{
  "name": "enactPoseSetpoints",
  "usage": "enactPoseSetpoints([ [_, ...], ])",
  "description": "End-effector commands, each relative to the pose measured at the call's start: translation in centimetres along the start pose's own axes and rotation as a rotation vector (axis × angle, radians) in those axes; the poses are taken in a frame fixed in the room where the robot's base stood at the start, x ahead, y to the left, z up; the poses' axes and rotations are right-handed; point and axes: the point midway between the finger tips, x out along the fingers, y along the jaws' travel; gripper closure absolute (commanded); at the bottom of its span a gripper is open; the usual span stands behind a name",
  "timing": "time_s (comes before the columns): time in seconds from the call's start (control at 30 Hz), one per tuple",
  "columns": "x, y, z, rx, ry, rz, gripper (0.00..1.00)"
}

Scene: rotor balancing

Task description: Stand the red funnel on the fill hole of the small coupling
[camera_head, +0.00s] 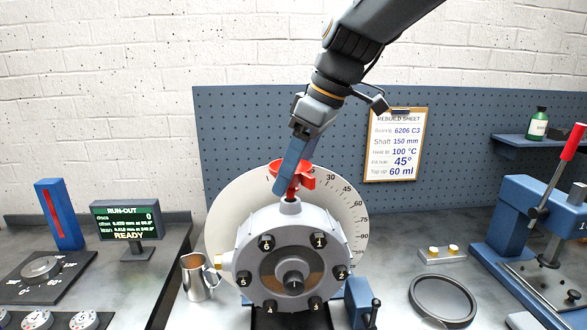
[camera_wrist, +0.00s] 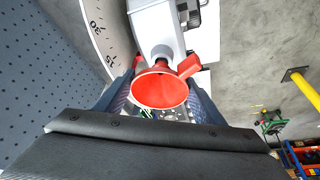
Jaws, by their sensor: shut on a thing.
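The red funnel (camera_head: 306,181) is upright, with its wide mouth up, directly above the grey neck (camera_head: 290,206) on top of the small coupling (camera_head: 246,228). Its lower end meets or nearly meets the neck; I cannot tell whether the spout is inside the fill hole. My gripper (camera_head: 286,180) comes down from above and is shut on the funnel, one blue finger covering part of it. In the wrist view the funnel's open mouth (camera_wrist: 160,91) sits between the two fingers, and its side tab points up and right. The fill hole itself is hidden.
A round degree dial (camera_head: 226,205) stands behind the coupling. A metal jug (camera_head: 198,280) is close at its left, a run-out display (camera_head: 127,220) farther left. A pegboard (camera_head: 235,130) closes the back.

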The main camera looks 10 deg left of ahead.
Motion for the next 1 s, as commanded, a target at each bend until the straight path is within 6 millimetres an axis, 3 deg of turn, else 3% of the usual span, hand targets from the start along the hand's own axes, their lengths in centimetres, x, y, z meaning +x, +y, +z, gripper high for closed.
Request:
enactPoseSetpoints([
  [0.9, 1.9, 0.0, 0.8, 0.000, 0.000, 0.000, 0.58],
  [0.93, 1.9, 0.0, 0.8, 0.000, 0.000, 0.000, 0.34],
  [1.0, 1.9, 0.0, 0.8, 0.000, 0.000, 0.000, 0.22],
])
